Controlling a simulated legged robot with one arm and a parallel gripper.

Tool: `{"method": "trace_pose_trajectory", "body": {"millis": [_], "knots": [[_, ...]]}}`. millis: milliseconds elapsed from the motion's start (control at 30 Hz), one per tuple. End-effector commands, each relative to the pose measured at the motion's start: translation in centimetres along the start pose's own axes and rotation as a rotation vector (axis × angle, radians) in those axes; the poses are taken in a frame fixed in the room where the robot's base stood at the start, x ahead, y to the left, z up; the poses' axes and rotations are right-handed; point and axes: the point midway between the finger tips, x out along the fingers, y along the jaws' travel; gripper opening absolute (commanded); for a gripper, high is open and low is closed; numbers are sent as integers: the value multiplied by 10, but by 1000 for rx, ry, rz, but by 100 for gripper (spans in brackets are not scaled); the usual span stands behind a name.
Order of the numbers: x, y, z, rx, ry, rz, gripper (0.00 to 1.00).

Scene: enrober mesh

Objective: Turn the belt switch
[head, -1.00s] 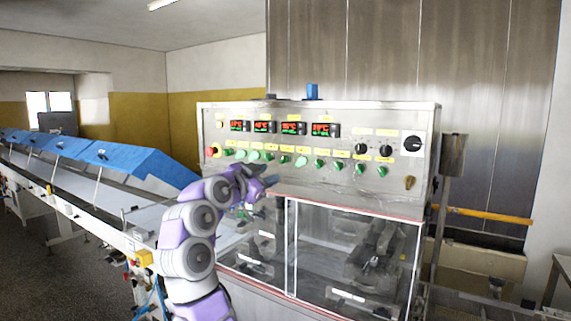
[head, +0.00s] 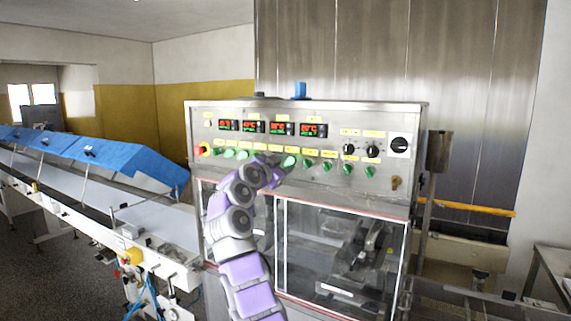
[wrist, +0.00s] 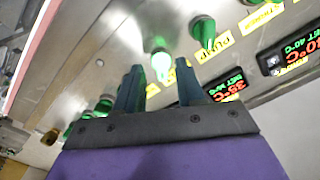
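A row of green switches runs along the steel control panel (head: 385,190) in the head view, each under a yellow label. I cannot read which label marks the belt switch. My gripper (head: 284,166) is at the middle of this row. In the wrist view my gripper (wrist: 159,72) is open, its two dark fingers apart. A lit green switch (wrist: 160,62) shows in the gap between the fingertips; I cannot tell whether they touch it. More green switches (wrist: 104,104) lie to the left, partly behind a finger.
Red-green displays (head: 271,129) sit above the switches. Black knobs (head: 373,151) and a red stop button (head: 199,151) are on the same panel. A clear-windowed cabinet (head: 335,250) is below. A conveyor with blue covers (head: 125,160) stretches to the left.

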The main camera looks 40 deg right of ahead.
Motion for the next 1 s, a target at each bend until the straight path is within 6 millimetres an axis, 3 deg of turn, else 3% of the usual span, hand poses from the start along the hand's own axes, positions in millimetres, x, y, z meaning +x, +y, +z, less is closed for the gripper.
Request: {"method": "trace_pose_trajectory", "body": {"millis": [300,700,1000], "knots": [[20,-2,-2,1,1,-2,38],[24,0,-1,3,-1,-1,37],[24,0,0,2,-1,0,9]]}}
